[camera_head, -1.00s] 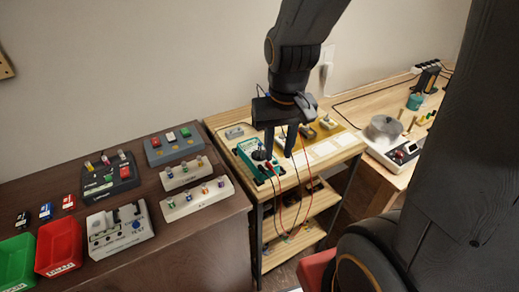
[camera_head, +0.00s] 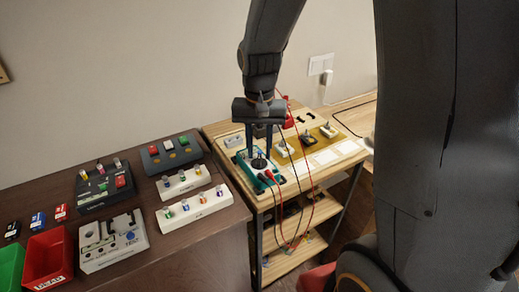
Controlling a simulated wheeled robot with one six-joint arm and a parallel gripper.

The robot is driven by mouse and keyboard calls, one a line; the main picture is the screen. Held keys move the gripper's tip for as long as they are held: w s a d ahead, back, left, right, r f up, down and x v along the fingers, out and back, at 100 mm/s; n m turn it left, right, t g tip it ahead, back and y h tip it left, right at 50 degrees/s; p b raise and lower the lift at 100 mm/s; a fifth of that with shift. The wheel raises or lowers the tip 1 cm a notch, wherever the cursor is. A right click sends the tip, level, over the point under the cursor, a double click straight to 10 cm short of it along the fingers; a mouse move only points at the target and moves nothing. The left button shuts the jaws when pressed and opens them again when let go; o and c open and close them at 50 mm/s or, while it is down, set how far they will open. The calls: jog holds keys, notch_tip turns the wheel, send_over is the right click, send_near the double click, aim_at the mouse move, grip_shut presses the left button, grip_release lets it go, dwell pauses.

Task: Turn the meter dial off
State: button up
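The meter (camera_head: 279,180), a teal-edged box with a dark round dial (camera_head: 259,164), lies on the light wooden shelf table. Red and black leads plug into its front end. My gripper (camera_head: 258,153) points down over the meter, with its two dark fingers spread apart. The fingertips are at or just above the dial, one on each side as seen here. I cannot tell whether they touch it. The dial's pointer is too small to read, and the fingers partly cover the meter's far part.
Red and black cables (camera_head: 308,190) hang off the table's front. Small switches (camera_head: 327,130) on a yellow mat and a white-grey block (camera_head: 233,141) are close by. The dark table (camera_head: 185,255) at left carries test boxes, part racks, and red and green bins.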

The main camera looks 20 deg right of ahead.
jog(key=shift+f, duration=0.3)
grip_shut()
jog(key=shift+n, duration=0.3)
jog(key=shift+a+n+p, duration=0.15)
jog(key=shift+n+p, duration=0.8)
jog(key=shift+n, duration=0.25)
jog(key=shift+a+n+p, duration=0.15)
jog(key=shift+n+p, duration=0.65)
jog(key=shift+n, duration=1.2)
